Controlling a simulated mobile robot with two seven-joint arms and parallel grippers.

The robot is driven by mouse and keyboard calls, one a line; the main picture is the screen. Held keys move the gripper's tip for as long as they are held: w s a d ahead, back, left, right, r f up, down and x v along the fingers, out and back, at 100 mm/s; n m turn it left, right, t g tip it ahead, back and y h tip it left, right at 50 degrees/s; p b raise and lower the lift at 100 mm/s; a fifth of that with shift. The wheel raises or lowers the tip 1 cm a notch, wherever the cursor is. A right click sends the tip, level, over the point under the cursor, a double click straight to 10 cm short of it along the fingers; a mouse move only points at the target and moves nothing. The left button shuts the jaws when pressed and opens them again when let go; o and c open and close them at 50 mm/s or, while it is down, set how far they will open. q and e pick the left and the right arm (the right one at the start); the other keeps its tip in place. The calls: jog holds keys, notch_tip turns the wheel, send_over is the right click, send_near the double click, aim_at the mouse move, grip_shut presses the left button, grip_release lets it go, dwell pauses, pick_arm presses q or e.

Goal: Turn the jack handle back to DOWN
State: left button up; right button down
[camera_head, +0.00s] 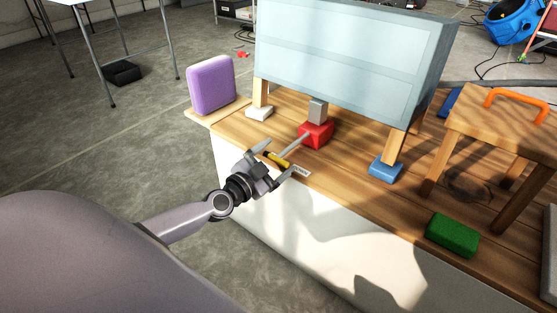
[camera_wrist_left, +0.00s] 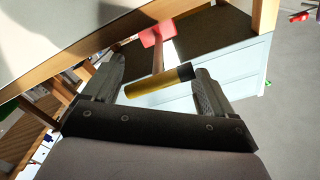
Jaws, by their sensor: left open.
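The red jack (camera_head: 316,135) stands on the wooden tabletop under the light blue cabinet (camera_head: 350,58). Its grey handle shaft points toward the near edge and ends in a yellow grip with a black end (camera_head: 276,160). A small white label (camera_head: 301,172) lies near the table edge beside it. My left gripper (camera_head: 276,162) is open at the grip. In the left wrist view the yellow grip (camera_wrist_left: 150,84) lies across the space between the two open fingers, and the red jack (camera_wrist_left: 158,34) shows beyond it. My right gripper is not in view.
Cabinet legs stand on a white block (camera_head: 259,113) and a blue block (camera_head: 385,170). A purple block (camera_head: 211,84) stands at the table's left end. A green block (camera_head: 453,235) and a wooden stool (camera_head: 505,125) with an orange handle are on the right.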

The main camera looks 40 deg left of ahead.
pick_arm(q)
jog(key=shift+w+d, duration=0.1)
jog(key=shift+w, duration=0.65)
